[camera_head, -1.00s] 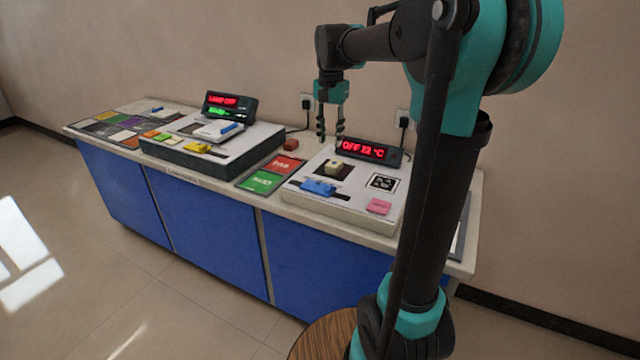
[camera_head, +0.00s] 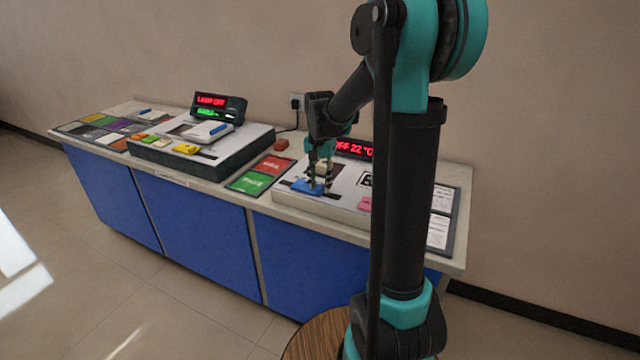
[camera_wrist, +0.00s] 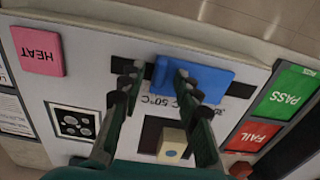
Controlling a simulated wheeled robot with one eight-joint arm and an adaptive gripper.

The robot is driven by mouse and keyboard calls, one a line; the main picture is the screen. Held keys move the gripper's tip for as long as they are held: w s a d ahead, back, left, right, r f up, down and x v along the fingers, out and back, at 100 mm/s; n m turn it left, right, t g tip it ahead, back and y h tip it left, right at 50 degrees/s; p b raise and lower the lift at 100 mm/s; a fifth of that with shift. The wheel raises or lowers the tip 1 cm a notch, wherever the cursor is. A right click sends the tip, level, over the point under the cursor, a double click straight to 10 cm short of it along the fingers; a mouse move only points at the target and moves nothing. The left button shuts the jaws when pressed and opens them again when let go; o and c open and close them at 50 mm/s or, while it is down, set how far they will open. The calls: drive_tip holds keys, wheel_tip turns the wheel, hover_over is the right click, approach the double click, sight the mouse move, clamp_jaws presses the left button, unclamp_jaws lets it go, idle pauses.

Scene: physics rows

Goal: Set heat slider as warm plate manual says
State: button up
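The blue heat slider (camera_head: 305,187) sits on the white warm plate unit (camera_head: 345,213), over its printed scale. In the wrist view the slider (camera_wrist: 205,78) is beside a "50°C" mark; other marks are partly hidden. My gripper (camera_wrist: 157,74) is open. One finger is just past the slider's side edge and the other overlaps the slider in the picture; I cannot tell if they touch. In the head view my gripper (camera_head: 320,187) points down at the slider. The display (camera_head: 355,149) reads "OFF 22 °C". White printed sheets (camera_head: 440,216) lie right of the unit.
A pink HEAT button (camera_wrist: 38,51), a cream block (camera_wrist: 172,144) and a black-and-white marker (camera_wrist: 75,123) are on the unit. Green PASS (camera_head: 252,184) and red FAIL (camera_head: 271,166) pads lie left of it. A lamp unit (camera_head: 200,150) stands further left.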

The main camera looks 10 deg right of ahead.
drive_tip(key=shift+f, duration=0.2)
clamp_jaws()
drive_tip(key=shift+d, duration=0.1)
